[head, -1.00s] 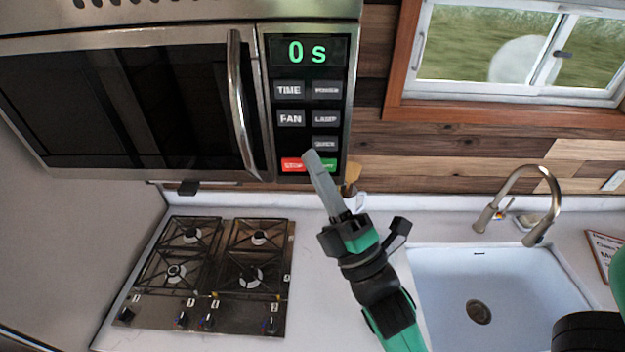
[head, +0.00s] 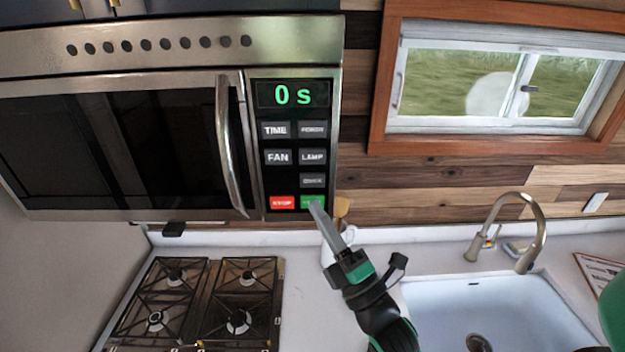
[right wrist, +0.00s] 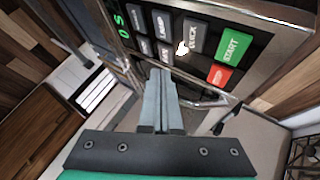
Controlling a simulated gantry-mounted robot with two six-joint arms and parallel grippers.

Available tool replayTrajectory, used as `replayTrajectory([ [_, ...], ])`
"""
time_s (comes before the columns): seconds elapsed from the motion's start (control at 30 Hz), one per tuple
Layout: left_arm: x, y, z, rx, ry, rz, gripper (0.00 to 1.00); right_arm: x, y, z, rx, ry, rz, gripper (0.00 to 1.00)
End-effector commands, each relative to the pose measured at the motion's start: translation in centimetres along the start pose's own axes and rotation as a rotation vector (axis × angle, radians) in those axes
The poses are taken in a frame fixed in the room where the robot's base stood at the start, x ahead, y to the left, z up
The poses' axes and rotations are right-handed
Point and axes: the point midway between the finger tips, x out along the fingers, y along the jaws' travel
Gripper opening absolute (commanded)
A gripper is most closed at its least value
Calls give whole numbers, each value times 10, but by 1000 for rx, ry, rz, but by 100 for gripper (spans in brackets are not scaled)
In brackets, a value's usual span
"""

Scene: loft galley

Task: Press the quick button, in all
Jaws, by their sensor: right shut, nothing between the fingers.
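The quick button (head: 312,180) is a small grey key on the microwave's black control panel (head: 292,110), just above the green start button (head: 308,200). My right gripper (head: 317,206) is shut and empty. In the head view its tips overlap the start button, below the quick button. In the right wrist view, the quick button (right wrist: 195,36) is above and right of the shut fingertips (right wrist: 160,73). The tips appear apart from the panel there, but the exact gap is unclear. The display (head: 291,95) reads 0 s. My left gripper is not in view.
The red stop button (head: 282,203) is left of start. The microwave handle (head: 228,150) stands out left of the panel. Below are a gas hob (head: 205,300), a white mug (head: 338,240) holding utensils, and a sink (head: 490,310) with a curved tap (head: 540,225).

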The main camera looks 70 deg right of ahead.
Motion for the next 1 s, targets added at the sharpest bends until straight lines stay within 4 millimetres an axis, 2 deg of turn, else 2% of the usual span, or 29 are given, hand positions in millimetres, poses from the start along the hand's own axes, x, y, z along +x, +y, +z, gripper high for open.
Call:
replayTrajectory([
  [0.03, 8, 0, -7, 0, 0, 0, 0, 9, -1, 4, -2, 1, -5, 0],
  [0.17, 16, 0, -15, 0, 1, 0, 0, 22, -11, 16, -1, -3, -5, 0],
  [0.23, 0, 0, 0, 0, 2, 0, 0, 21, -24, 19, 1, -10, 4, 0],
  [0.4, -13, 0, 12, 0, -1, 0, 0, 32, -29, 26, 1, -8, 3, 0],
  [1.0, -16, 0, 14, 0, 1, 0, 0, 38, -28, 28, 0, 1, -1, 0],
])
